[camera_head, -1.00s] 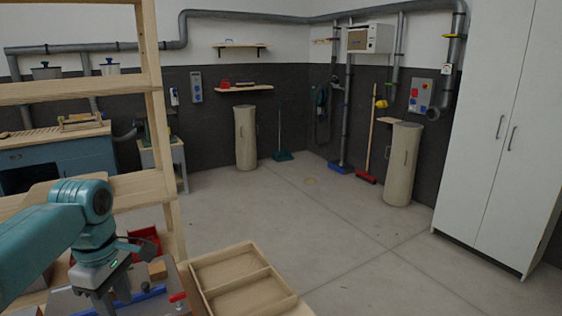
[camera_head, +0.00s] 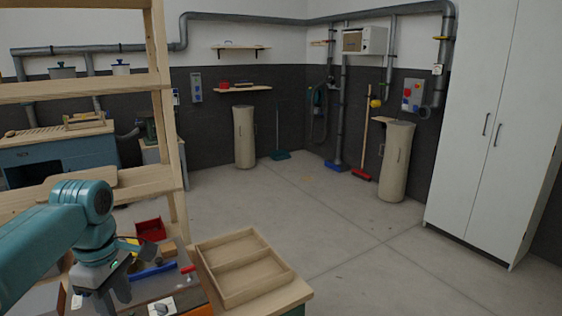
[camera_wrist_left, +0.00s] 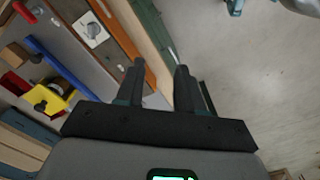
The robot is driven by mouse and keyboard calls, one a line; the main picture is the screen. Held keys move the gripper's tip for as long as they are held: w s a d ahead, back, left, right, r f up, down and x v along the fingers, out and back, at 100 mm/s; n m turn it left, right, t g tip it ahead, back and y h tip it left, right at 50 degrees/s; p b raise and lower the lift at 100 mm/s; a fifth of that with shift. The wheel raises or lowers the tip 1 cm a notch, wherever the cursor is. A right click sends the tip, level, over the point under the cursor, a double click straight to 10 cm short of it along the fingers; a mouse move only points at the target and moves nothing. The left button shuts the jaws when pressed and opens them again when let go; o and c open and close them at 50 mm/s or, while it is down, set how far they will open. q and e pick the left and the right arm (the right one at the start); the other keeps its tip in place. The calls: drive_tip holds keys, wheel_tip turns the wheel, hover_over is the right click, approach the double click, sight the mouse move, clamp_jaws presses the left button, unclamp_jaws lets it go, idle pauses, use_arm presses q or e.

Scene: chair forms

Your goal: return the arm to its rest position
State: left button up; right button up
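My left arm comes in from the left in the head view, with its teal links over the workbench. Its left gripper (camera_head: 112,300) points down at the bottom of that view, above the front of the bench. In the left wrist view the two dark fingers of the gripper (camera_wrist_left: 160,75) stand apart with nothing between them. Beneath them are the bench edge and the floor. My right arm and right gripper are in neither view.
A two-part wooden tray (camera_head: 240,268) lies at the bench's right. A red bin (camera_head: 150,229) and a blue-handled tool (camera_head: 152,271) lie near the gripper. A wooden shelf frame (camera_head: 165,120) stands close at left. The floor (camera_head: 350,240) beyond is clear.

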use_arm(q)
drive_tip(key=d+f+m+h, duration=0.1)
drive_tip(key=d+f+m, duration=0.25)
drive_tip(key=f, duration=0.65)
drive_tip(key=s+d+f+m+h, duration=0.15)
drive_tip(key=d+f, duration=0.25)
drive_tip(key=f, duration=0.5)
drive_tip(key=d+f+m, duration=0.4)
drive_tip(key=f, duration=0.6)
drive_tip(key=s+d+f+m, duration=0.2)
drive_tip(key=s+f, duration=0.4)
drive_tip(key=s, duration=0.3)
drive_tip(key=s+d+f+m+h, duration=0.1)
drive_tip(key=s+d+f+m, duration=0.2)
drive_tip(key=s, duration=0.7)
wheel_tip(320, 180, down, 4)
drive_tip(key=shift+s+d+r+m, duration=0.1)
drive_tip(key=shift+s+d+m, duration=0.2)
drive_tip(key=shift+d, duration=0.65)
drive_tip(key=shift+a+t+h, duration=0.2)
drive_tip(key=shift+t+h, duration=0.05)
drive_tip(key=shift+t, duration=0.05)
